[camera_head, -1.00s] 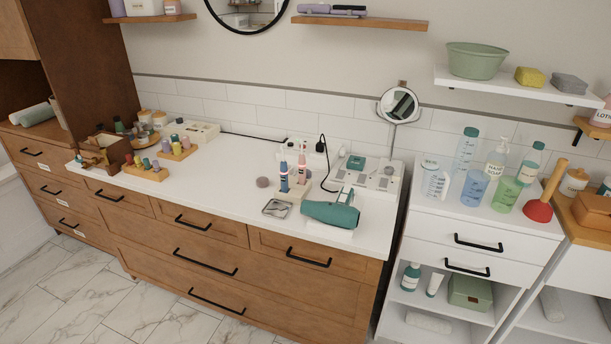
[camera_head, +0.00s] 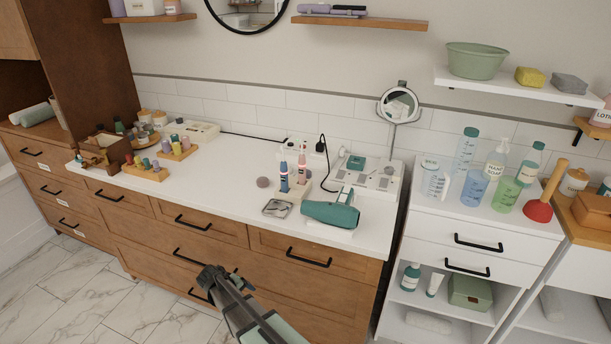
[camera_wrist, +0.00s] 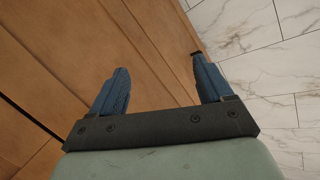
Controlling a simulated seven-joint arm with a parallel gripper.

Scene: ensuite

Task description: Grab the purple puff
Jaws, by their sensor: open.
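The purple puff (camera_head: 263,182) is a small, round, dull purple ball on the white counter, just left of the electric toothbrushes. My gripper (camera_head: 222,278) is in front of the wooden drawers, below the counter edge and well apart from the puff. In the wrist view my gripper (camera_wrist: 154,88) shows two blue fingers spread wide with nothing between them. That view faces the drawer fronts and the marble floor, and the puff does not show in it.
Toothbrushes (camera_head: 292,168) in a holder stand right of the puff. A small metal tray (camera_head: 277,208) lies in front of it, and a teal hair dryer (camera_head: 331,214) lies to the right. The counter (camera_head: 215,178) is clear left of the puff. Drawer handles (camera_head: 193,222) stick out below.

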